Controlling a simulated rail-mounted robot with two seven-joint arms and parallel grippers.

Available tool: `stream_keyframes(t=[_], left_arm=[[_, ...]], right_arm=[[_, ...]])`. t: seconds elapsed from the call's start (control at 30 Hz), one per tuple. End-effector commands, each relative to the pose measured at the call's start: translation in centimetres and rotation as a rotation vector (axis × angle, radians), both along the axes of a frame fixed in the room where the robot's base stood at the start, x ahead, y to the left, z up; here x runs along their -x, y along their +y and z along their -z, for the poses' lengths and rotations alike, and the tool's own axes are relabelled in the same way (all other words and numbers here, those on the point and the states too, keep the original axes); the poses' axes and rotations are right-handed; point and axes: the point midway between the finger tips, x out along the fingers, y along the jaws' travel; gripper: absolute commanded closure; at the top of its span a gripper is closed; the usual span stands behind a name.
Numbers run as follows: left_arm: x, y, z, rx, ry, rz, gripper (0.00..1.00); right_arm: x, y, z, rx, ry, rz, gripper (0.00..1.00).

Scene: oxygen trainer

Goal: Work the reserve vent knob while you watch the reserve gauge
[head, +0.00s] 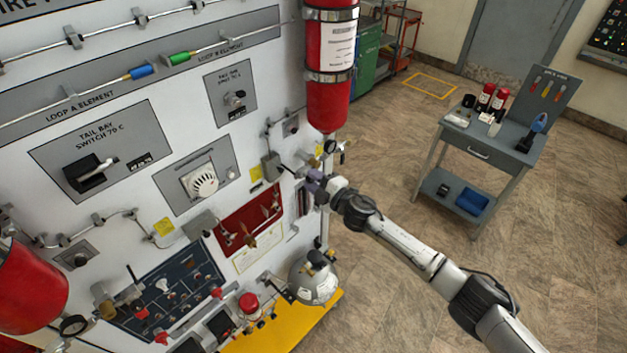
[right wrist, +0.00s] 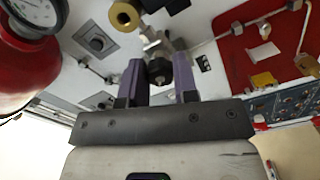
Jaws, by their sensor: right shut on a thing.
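My right gripper (head: 314,184) reaches the right edge of the white panel, below the upper red cylinder. In the right wrist view its purple fingers (right wrist: 160,80) stand on either side of a small dark knob (right wrist: 158,71) and are shut on it. The knob sits on a silver valve fitting (right wrist: 155,45). A round white-faced gauge (right wrist: 30,14) shows at the top left of the right wrist view, partly cut off; its reading is too small to tell. In the head view a small gauge (head: 330,146) sits under the upper red cylinder. My left gripper is not in view.
The upper red cylinder (head: 331,100) hangs just above my right gripper. A round grey vessel (head: 314,280) stands below, by a yellow base (head: 268,338). A brass fitting (right wrist: 124,16) is close to the knob. A grey cart (head: 480,150) stands off right, with open floor between.

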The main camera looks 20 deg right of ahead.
Motion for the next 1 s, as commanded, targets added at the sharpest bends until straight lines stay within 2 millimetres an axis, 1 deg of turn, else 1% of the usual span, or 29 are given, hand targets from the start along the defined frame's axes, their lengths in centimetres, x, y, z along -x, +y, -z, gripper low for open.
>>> stream_keyframes(t=[0.43, 0.47, 0.7, 0.73, 1.0], left_arm=[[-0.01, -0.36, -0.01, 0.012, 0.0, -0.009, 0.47], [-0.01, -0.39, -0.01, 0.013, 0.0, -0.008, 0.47], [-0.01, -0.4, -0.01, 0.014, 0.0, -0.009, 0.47], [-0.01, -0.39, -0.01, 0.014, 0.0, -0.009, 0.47], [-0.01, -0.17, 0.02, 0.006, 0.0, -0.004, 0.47]], right_arm=[[-0.01, -0.04, 0.03, 0.008, -0.003, 0.001, 0.96], [-0.01, -0.04, 0.03, 0.008, -0.003, 0.001, 0.71], [0.0, -0.03, 0.02, 0.007, -0.003, 0.001, 0.48], [0.0, -0.03, 0.02, 0.007, -0.003, 0.001, 0.47], [0.14, -0.1, 0.02, 0.007, -0.003, 0.0, 0.47]])
